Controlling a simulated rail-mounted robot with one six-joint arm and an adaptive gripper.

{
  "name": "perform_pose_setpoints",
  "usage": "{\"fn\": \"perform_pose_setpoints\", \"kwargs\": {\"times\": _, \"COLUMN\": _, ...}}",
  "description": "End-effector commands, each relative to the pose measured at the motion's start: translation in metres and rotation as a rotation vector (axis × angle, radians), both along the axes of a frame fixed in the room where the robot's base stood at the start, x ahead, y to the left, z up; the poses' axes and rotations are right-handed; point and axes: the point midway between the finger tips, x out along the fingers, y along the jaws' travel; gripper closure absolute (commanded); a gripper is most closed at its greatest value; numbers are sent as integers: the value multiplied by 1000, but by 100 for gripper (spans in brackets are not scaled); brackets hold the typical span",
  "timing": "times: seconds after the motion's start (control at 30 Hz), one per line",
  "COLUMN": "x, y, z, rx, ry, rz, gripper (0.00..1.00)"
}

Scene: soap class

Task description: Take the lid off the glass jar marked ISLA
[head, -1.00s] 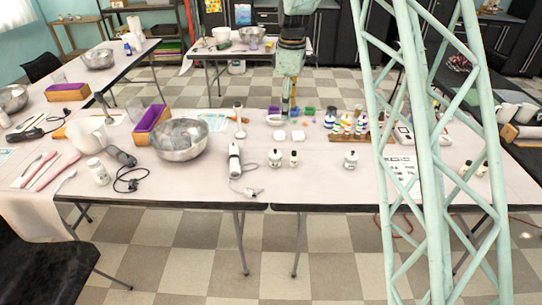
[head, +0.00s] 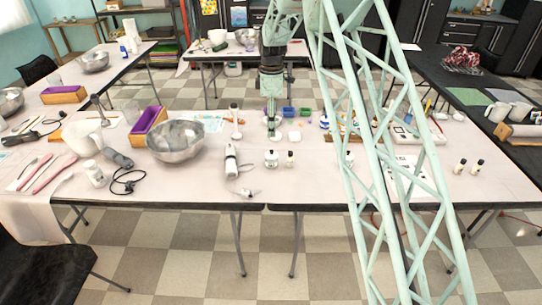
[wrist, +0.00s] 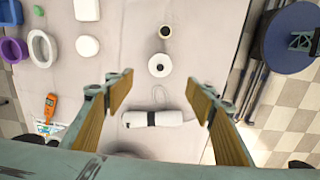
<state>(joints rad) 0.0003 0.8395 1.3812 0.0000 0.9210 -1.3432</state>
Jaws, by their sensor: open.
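A small white-looking jar with a dark knob on its lid (head: 271,159) stands near the front of the middle table. In the wrist view the same-looking jar (wrist: 159,65) shows from above, upright, its lid on. The name on its label is too small to read, so I cannot tell whether it is ISLA. A similar jar (head: 349,158) is partly hidden behind my lattice column. My gripper (head: 271,130) hangs above the table behind the near jar in the head view. Its fingers (wrist: 160,92) are wide apart and empty in the wrist view, with the jar beyond their tips.
A small dark-capped bottle (wrist: 165,31) stands close beside the jar. A white corded hand blender (head: 231,160) lies left of it. A metal bowl (head: 176,141) stands farther left. Coloured containers (head: 289,112) and white blocks (head: 294,135) are behind. The table's front edge is close.

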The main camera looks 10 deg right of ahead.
Motion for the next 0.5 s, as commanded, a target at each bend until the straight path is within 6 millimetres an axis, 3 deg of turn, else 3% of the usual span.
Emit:
{"fn": "perform_pose_setpoints", "kwargs": {"times": 0.27, "x": 0, "y": 0, "z": -7, "rx": 0, "ry": 1, "rz": 0, "gripper": 50}}
{"fn": "perform_pose_setpoints", "kwargs": {"times": 0.5, "x": -1, "y": 0, "z": -32, "rx": 0, "ry": 2, "rz": 0, "gripper": 50}}
